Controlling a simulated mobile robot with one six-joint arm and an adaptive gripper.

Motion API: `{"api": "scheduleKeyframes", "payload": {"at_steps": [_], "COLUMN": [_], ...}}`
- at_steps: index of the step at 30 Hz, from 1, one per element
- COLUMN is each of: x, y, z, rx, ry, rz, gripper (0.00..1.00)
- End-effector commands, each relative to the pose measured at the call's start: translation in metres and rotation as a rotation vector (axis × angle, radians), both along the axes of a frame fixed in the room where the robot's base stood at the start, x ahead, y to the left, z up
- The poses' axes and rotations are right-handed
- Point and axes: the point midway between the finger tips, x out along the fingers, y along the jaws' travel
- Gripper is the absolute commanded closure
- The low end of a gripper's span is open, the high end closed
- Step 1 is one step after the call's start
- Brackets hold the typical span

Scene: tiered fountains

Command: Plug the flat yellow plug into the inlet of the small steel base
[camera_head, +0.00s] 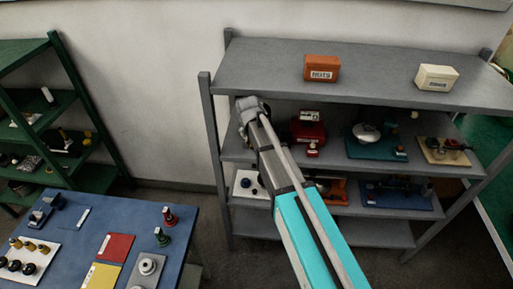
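I cannot pick out the flat yellow plug with certainty. Small yellow-topped pieces (28,245) stand on a white panel on the blue table, but their shape is too small to tell. I cannot surely identify the small steel base; a grey round metal piece (148,267) sits on a pale plate at the table's front right. My arm reaches up from the bottom to the left part of the grey shelf. The grey end of my arm (250,108) is there, at about upper-shelf height. The fingers are not distinguishable, and no held object shows.
The grey shelf (285,54) holds orange and cream boxes on top. Below are a red device (307,132), a teal board (386,153), a tan board (455,158) and a blue board (400,203). The blue table (75,200) stands left, a green rack (94,176) behind it.

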Motion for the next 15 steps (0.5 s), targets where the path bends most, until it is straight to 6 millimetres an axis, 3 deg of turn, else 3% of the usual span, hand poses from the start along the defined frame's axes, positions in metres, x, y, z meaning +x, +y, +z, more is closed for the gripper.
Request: {"api": "scheduleKeyframes", "payload": {"at_steps": [6, 15], "x": [0.007, 0.008], "y": [0.0, 0.0], "z": [-0.017, -0.02], "rx": [0.0, 0.0], "ry": [0.0, 0.0], "rz": [0.0, 0.0], "gripper": [0.11, 0.11]}}
